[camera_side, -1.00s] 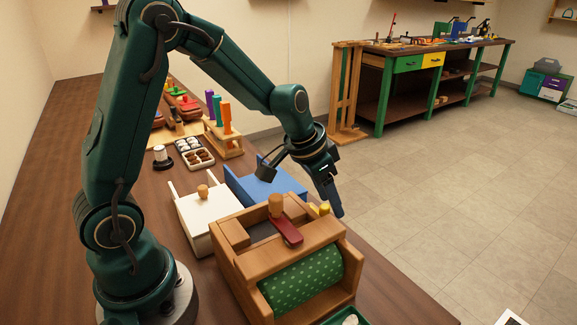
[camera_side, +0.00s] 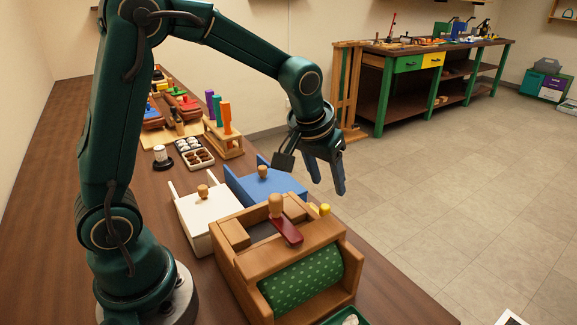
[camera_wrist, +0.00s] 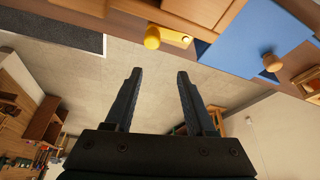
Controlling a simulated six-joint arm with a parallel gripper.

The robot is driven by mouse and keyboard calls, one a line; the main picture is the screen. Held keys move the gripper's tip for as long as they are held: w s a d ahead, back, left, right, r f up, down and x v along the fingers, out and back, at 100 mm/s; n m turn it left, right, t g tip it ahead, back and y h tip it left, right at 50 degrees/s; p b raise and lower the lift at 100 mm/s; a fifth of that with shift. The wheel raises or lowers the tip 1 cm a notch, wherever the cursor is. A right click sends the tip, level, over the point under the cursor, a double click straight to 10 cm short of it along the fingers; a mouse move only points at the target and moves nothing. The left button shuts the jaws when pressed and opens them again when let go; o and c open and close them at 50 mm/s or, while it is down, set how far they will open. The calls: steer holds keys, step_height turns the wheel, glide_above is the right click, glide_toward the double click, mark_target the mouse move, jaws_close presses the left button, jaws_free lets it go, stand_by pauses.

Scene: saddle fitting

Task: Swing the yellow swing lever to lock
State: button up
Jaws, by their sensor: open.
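The yellow swing lever (camera_side: 324,209) shows as a small yellow knob at the back right edge of the wooden box (camera_side: 243,261). In the wrist view the yellow lever (camera_wrist: 168,36) has a round knob end and a short arm running right along the box edge. My gripper (camera_side: 340,192) is open and empty, raised above and behind the lever in the side view. In the wrist view its two fingers (camera_wrist: 158,74) point toward the lever, with a gap between them and nothing held. Most of the lever is hidden behind the box in the side view.
A red lever with a wooden knob (camera_side: 287,231) sits on top of the box, above a green dotted roll (camera_side: 302,284). A blue box (camera_side: 267,187) and a white box (camera_side: 205,217) stand left of my gripper. Open floor (camera_side: 430,190) lies right of the table.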

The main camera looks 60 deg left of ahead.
steer(key=s+d+r+t, duration=0.1)
steer(key=s+r, duration=0.1)
steer(key=s, duration=0.2)
steer(key=s+d+r+m, duration=0.1)
steer(key=s+r, duration=0.2)
steer(key=s, duration=0.1)
steer(key=s+r+t, duration=0.1)
steer(key=s+r, duration=0.2)
steer(key=s, duration=0.2)
steer(key=shift+s+d+r+m+t+h, duration=0.1)
steer(key=shift+d+r+m+t+h, duration=0.2)
steer(key=shift+d+h, duration=0.1)
steer(key=shift+m+g, duration=0.7)
steer(key=shift+g, duration=0.2)
steer(key=s+f, duration=0.1)
steer(key=s, duration=0.1)
steer(key=s+f, duration=0.1)
steer(key=s, duration=0.1)
steer(key=s+d+f, duration=0.1)
steer(key=shift+s, duration=0.4)
steer(key=shift+w+r+g, duration=0.35)
steer(key=shift+r+g, duration=0.1)
steer(key=shift+r, duration=0.4)
steer(key=shift+w+r+g, duration=0.3)
steer(key=shift+r+g, duration=0.2)
steer(key=shift+r, duration=0.35)
steer(key=shift+w+r+g, duration=0.35)
steer(key=shift+r+g, duration=0.1)
steer(key=shift+r, duration=0.4)
